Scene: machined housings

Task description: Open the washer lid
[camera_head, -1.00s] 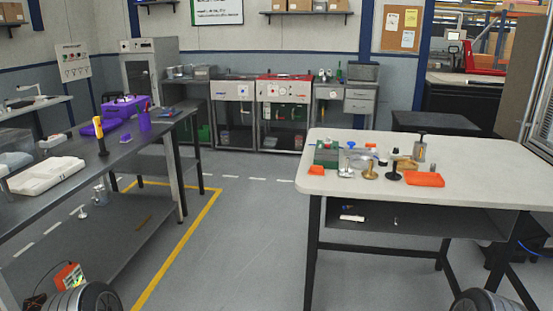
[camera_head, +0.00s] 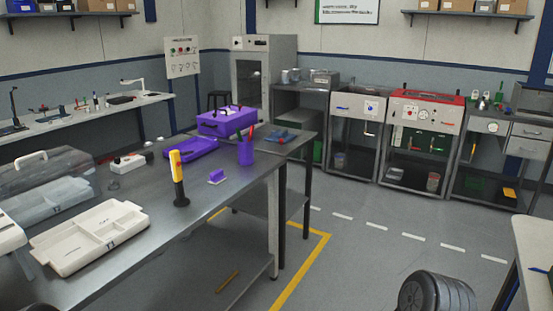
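Two machines with white front panels stand side by side against the back wall. The left machine (camera_head: 355,106) has a grey top and a blue handle on its front. The right machine (camera_head: 428,114) has a red top (camera_head: 425,96) with dark handles, and gauges on its front. Both tops look closed. I cannot tell for sure which one is the washer. Both are across the floor, well beyond arm's reach. Neither of my grippers is in view; only a dark rounded part, probably mine, shows at the bottom right.
A long grey bench (camera_head: 225,197) on the left holds a purple box (camera_head: 227,121), a yellow-and-black tool (camera_head: 179,180) and a cream tray (camera_head: 92,236). A pale table (camera_head: 537,240) edges in at right. Open floor (camera_head: 365,250) with a yellow line lies between.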

